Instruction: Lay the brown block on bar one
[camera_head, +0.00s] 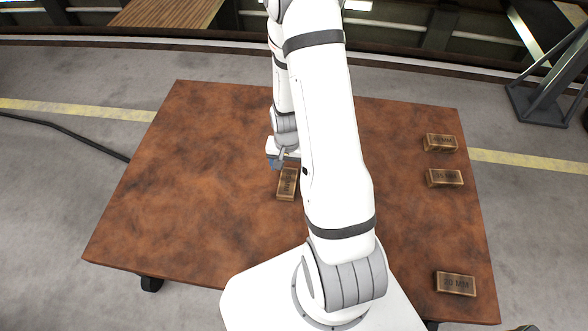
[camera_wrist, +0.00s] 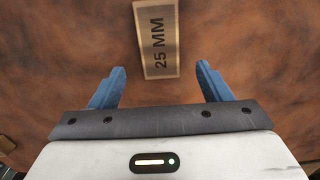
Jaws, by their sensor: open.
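A brown block (camera_head: 287,185) lies flat near the middle of the table, just in front of my gripper (camera_head: 284,160). The wrist view shows this block (camera_wrist: 159,40) with a dark border and the marking 25 MM. In that view the blue fingers of my gripper (camera_wrist: 160,71) are spread apart and empty. The near end of the block lies between the fingertips in the picture, and I see no contact. My arm covers part of the table to the right of the block. I cannot pick out bar one in either view.
The brown mottled table (camera_head: 190,200) is clear on its left side. Along its right side lie similar blocks: one at the back (camera_head: 440,142), one below it (camera_head: 444,178), and one marked 20 MM (camera_head: 455,284) near the front. A dark metal stand (camera_head: 540,100) is beyond the table.

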